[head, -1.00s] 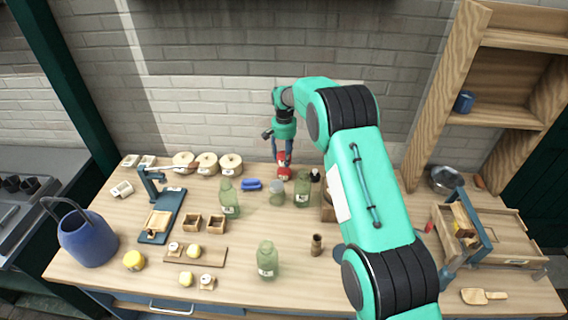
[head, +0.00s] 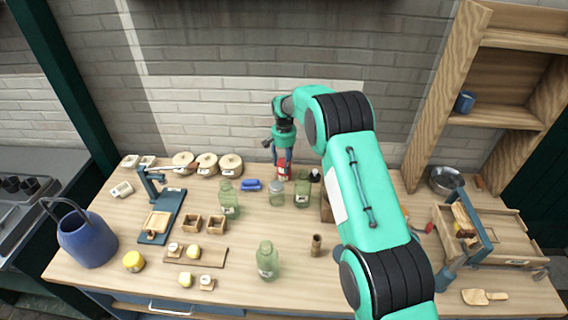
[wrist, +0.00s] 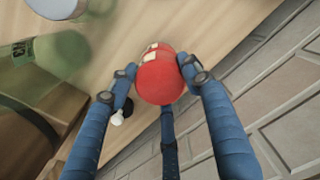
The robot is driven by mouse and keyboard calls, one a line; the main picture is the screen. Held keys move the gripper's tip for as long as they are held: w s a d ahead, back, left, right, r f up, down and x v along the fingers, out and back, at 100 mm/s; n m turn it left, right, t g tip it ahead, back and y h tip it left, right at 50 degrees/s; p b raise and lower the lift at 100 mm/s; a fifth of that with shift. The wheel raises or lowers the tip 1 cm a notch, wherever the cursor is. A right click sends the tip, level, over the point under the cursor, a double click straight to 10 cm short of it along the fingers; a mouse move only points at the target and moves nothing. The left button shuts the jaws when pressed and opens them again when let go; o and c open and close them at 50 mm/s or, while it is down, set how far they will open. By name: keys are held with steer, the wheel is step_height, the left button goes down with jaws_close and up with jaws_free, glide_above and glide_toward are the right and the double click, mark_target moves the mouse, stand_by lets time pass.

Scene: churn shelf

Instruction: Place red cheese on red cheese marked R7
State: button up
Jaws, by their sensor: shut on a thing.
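My gripper (head: 284,157) is at the back middle of the bench in the head view, pointing down. In the wrist view my gripper (wrist: 158,76) has its blue fingers shut on a round red cheese (wrist: 160,82). A second red shape with a pale label, seemingly the other red cheese (wrist: 165,52), shows right behind the held one. In the head view red (head: 282,173) shows under the fingers near the bench top. The label's writing is too small to read. I cannot tell whether the two cheeses touch.
Green glass jars (head: 302,190) and a grey-lidded jar (head: 277,193) stand close in front of my gripper. A blue object (head: 250,185) lies to the left. Pale round cheeses (head: 206,164) sit further left. The brick wall is close behind.

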steer(key=shift+f, duration=0.1)
steer(key=o, duration=1.4)
step_height(320, 180, up, 12)
steer(key=shift+r+p, duration=0.1)
steer(key=shift+p, duration=0.4)
